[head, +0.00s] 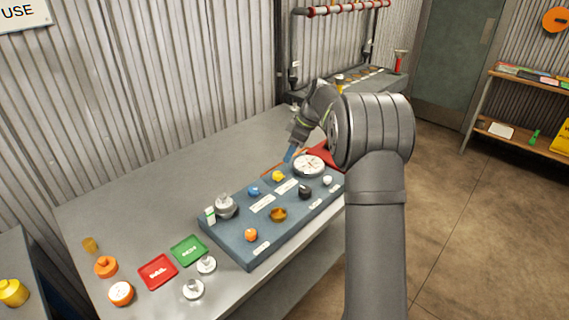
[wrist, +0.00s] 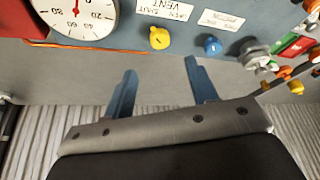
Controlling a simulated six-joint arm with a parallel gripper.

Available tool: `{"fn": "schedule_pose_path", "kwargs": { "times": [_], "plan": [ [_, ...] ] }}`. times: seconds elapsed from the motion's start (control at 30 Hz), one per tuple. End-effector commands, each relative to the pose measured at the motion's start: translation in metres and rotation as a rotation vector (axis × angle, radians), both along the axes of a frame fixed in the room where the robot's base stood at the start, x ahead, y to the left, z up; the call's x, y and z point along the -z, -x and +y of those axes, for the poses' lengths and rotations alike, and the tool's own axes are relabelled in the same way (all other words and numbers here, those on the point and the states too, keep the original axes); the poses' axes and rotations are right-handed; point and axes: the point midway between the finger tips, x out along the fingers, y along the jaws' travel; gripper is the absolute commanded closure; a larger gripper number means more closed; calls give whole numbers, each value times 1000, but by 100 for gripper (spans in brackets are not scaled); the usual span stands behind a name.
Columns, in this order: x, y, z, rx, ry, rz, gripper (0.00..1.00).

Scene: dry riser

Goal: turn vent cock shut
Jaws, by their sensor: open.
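The vent cock is a small yellow knob (head: 278,176) on the blue-grey panel (head: 229,247), near the panel's back edge. In the wrist view the yellow knob (wrist: 159,38) sits beside a white label (wrist: 168,9) reading VENT, OPEN and SHUT, seen upside down. My gripper (head: 289,155) is above the back edge of the panel, just behind the knob. In the wrist view my gripper (wrist: 159,68) has its two blue fingers apart and empty. The knob lies beyond the fingertips, roughly in line with the gap, not between them. Its exact pointing direction is too small to tell.
A white dial gauge (head: 309,166) stands right of the knob, with a red thing (head: 328,155) behind it. A blue knob (head: 253,191) is close on the left. Red (head: 158,272) and green (head: 188,250) plates lie on the bench. The bench's back left is clear.

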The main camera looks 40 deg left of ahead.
Motion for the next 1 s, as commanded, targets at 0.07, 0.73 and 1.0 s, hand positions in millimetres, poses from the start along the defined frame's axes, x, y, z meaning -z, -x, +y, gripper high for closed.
{"fn": "schedule_pose_path", "kwargs": {
  "times": [0.07,0.73,1.0],
  "plan": [
    [-19,-5,-7,2,-3,-4,48],
    [-68,-14,-25,1,1,0,48],
    [-56,-11,-21,-1,2,1,48]
  ]
}}
